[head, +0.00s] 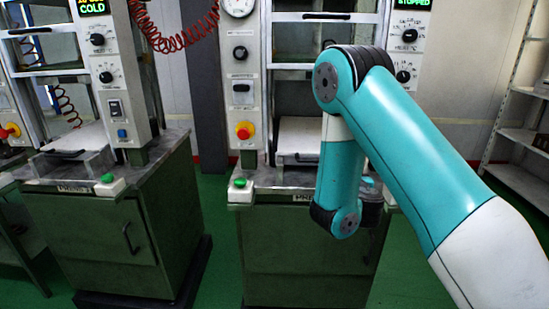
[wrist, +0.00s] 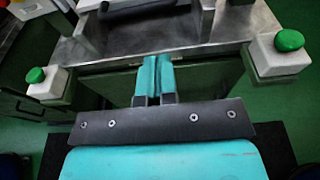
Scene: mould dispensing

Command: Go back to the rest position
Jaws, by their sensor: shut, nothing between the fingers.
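My gripper (wrist: 153,80) shows in the wrist view with its two teal fingers side by side, shut and empty. It points toward the front edge of the metal press table (wrist: 190,38), between two white boxes with green buttons, the left button (wrist: 35,75) and the right button (wrist: 289,40). In the head view my teal arm reaches in from the lower right and bends down in front of the middle press. The gripper itself is hidden behind the arm there.
The middle press (head: 290,255) stands directly ahead, with a red emergency knob (head: 244,130) on its panel. Another press (head: 100,235) stands to the left, its display reading COLD. A metal shelf (head: 520,175) is at the right. Green floor (head: 215,215) is open between the presses.

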